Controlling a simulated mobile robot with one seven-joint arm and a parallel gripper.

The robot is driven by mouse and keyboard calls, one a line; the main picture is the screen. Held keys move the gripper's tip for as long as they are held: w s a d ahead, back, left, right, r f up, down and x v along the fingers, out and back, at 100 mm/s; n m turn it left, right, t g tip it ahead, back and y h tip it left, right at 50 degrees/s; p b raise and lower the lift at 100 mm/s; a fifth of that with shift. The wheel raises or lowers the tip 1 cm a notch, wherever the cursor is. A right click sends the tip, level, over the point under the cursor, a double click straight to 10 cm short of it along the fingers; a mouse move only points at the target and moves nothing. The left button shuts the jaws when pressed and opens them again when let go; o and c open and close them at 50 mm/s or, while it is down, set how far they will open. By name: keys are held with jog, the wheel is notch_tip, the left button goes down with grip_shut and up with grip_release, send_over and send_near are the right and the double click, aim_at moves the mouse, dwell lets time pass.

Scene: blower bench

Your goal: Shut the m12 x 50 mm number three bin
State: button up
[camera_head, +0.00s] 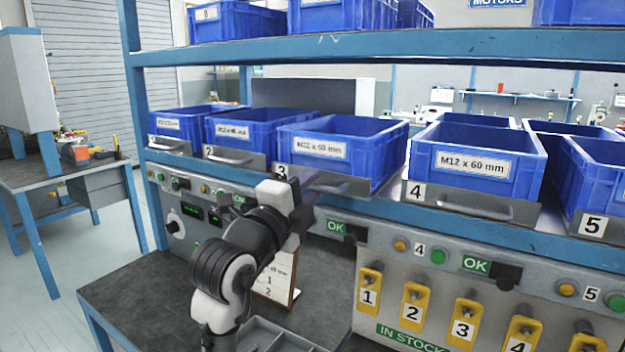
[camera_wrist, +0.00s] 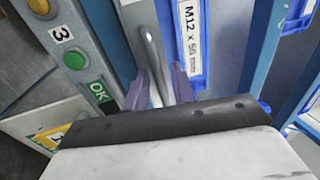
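The number three bin (camera_head: 350,150) is a blue box labelled M12 x 50 mm on a grey front with a bar handle. It stands on the lower shelf between bins 2 and 4 and appears a little further forward than both. Its label (camera_wrist: 190,38) and handle (camera_wrist: 149,50) also show in the wrist view. My gripper (camera_head: 308,205) is at the left part of that handle in the head view. In the wrist view my gripper (camera_wrist: 160,88) has its two purple fingers apart, one on each side of the handle. I cannot tell whether they touch it.
Bin 2 (camera_head: 245,128) is to the left and bin 4 (camera_head: 476,160) to the right, both close by. The blue shelf edge (camera_head: 400,212) and a control panel with buttons and OK signs (camera_head: 337,227) lie below. An upper shelf (camera_head: 330,46) with bins is overhead.

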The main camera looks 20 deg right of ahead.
jog(key=shift+w+d, duration=0.25)
jog(key=shift+d, duration=0.1)
jog(key=shift+c, duration=0.4)
grip_shut()
